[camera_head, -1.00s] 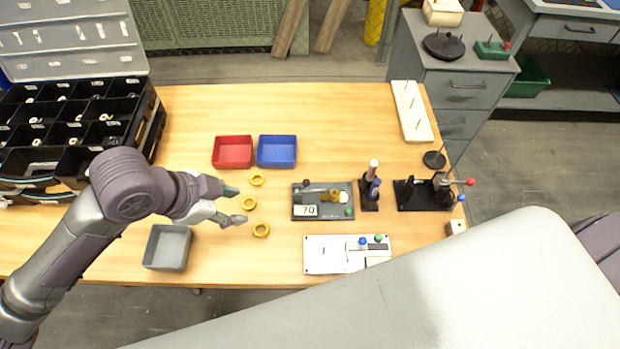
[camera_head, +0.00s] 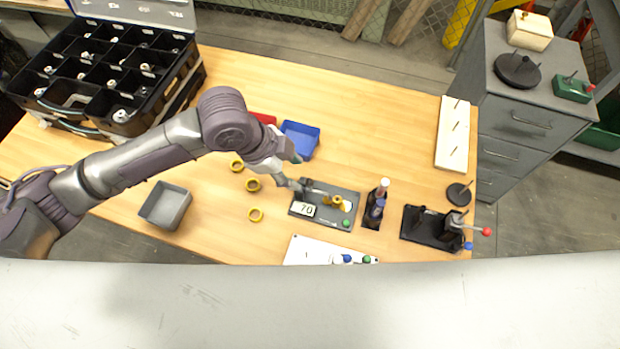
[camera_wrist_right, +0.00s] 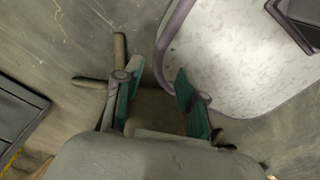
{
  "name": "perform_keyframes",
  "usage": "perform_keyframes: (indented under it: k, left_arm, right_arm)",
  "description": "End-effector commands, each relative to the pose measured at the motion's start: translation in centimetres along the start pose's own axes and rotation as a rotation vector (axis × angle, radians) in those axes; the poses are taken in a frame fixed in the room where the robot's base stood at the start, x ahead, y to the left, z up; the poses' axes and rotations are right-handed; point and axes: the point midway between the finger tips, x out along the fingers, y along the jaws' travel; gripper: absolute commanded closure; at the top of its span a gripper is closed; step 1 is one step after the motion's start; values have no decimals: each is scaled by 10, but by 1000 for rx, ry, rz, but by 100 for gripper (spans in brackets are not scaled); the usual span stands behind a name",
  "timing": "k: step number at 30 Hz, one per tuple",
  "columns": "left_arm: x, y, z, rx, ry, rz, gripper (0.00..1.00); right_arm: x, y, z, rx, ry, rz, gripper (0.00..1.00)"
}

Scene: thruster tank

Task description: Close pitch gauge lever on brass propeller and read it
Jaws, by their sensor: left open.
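The pitch gauge is a dark grey plate (camera_head: 322,222) on the wooden table, with a white display reading 70 (camera_head: 304,210) and a green button (camera_head: 346,223). A small brass propeller (camera_head: 337,202) sits on its right part. My left gripper (camera_head: 297,172) is open at the gauge's upper left corner, its lower finger overlapping the gauge's left end. The lever there is partly hidden, and I cannot tell whether the finger touches it. My right gripper (camera_wrist_right: 157,98) is open and empty in the right wrist view, above the floor.
Several brass rings (camera_head: 252,185) lie left of the gauge. A blue bin (camera_head: 302,139) stands behind it and a grey bin (camera_head: 165,205) at left. A dark holder (camera_head: 373,212) and a black fixture with a red-knobbed lever (camera_head: 430,228) stand to the right. A white panel (camera_head: 305,250) lies in front.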

Motion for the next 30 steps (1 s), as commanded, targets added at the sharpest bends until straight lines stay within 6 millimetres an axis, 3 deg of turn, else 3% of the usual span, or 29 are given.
perform_keyframes:
  k: [6, 12, 24, 25, 30]
  left_arm:
    - [46, 0, -1, -1, 0, 3, 55]
    - [72, 0, 0, -1, 0, 1, 55]
    - [81, 0, 0, 0, 0, -1, 55]
    - [81, 0, 0, 0, 0, -1, 57]
    - [80, 0, 0, 0, 0, -1, 85]
  right_arm:
    - [-3, 7, 2, -4, -3, 8, 60]
    - [-4, 20, 4, -2, -5, 24, 60]
    - [-4, 18, 3, 0, -4, 23, 60]
    - [-4, 18, 3, 0, -4, 21, 60]
    - [-4, 10, 1, 2, -2, 12, 60]
